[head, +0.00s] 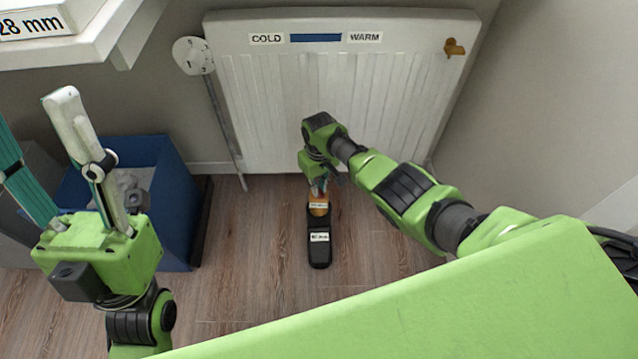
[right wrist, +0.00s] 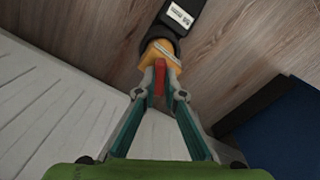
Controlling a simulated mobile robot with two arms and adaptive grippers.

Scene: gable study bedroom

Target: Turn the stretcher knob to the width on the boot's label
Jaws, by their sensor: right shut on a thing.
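A black boot (head: 319,252) stands on the wood floor in front of the radiator, with a white label too small to read. It also shows in the right wrist view (right wrist: 183,15). An orange-tan stretcher (right wrist: 158,50) sits at the boot's opening, with a pale marked strip on it. My right gripper (right wrist: 160,68) is shut on the red stretcher knob (right wrist: 159,80), and its fingers hide part of the knob. In the head view the right gripper (head: 319,186) is above the stretcher. My left gripper (head: 32,108) is open and empty, its fingers wide apart.
A white radiator (head: 290,110) with COLD and WARM labels stands behind the boot. A blue bin (head: 175,215) with grey items is at the left. A white shelf (head: 90,50) at upper left bears a box (head: 45,18) marked "28 mm". Floor beside the boot is clear.

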